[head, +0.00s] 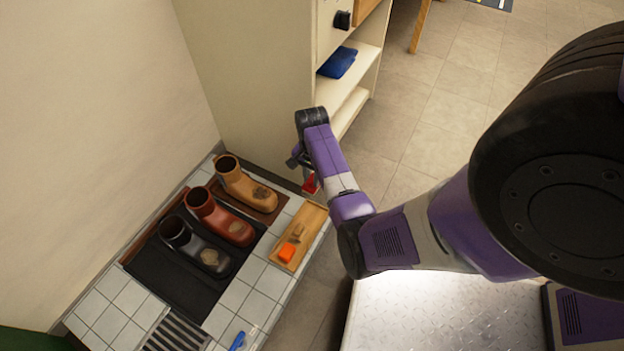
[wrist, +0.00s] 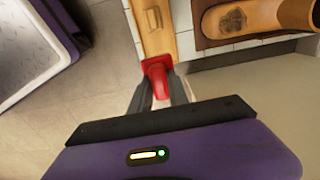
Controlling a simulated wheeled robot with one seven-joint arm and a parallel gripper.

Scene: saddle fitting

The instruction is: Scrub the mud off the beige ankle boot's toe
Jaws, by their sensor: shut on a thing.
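The beige ankle boot (head: 238,183) stands at the far end of a row of three boots, with a brown mud patch (head: 262,195) on its toe. In the wrist view the boot (wrist: 265,17) is at the top right, its muddy toe pointing left. My gripper (wrist: 160,92) is shut on a red-handled tool (wrist: 157,67); the tool's working end is hard to make out. In the head view the red tool (head: 311,185) hangs near the far end of the wooden tray, to the right of the boot and apart from it. My arm partly hides the gripper there.
A reddish-brown boot (head: 217,217) and a dark grey boot (head: 192,246) stand nearer on dark mats, toes muddy too. The wooden tray (head: 286,262) holds an orange block (head: 288,252) and a brownish item. A blue item (head: 238,341) lies on the tiles. A cabinet (head: 255,80) stands behind.

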